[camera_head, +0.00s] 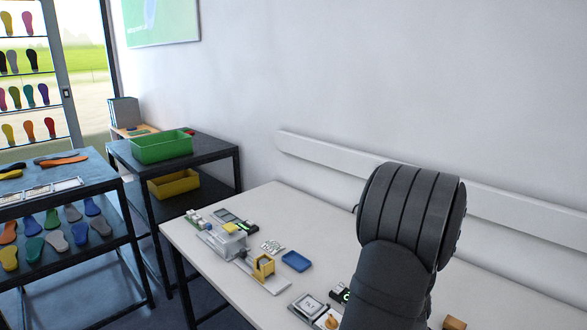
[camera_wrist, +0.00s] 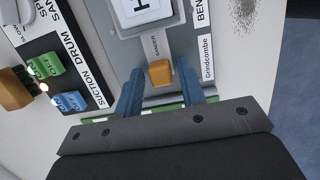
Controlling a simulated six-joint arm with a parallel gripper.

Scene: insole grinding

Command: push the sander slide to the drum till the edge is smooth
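In the wrist view, my gripper (camera_wrist: 161,68) is open, with its two blue fingers on either side of a small orange block (camera_wrist: 160,75). Narrow gaps show between the block and the fingers. The block sits on a grey plate (camera_wrist: 143,45), below a small white label too blurred to read surely; I cannot tell for certain that it is the sander slide. In the head view my gripper is hidden behind my arm. A panel marked SUCTION and DRUM (camera_wrist: 85,72) lies at the left in the wrist view. I cannot pick out the drum itself or any insole edge.
In the head view, the white table (camera_head: 225,283) holds a clear box (camera_head: 225,243), a yellow bracket (camera_head: 263,267) and a blue tray (camera_head: 296,261).

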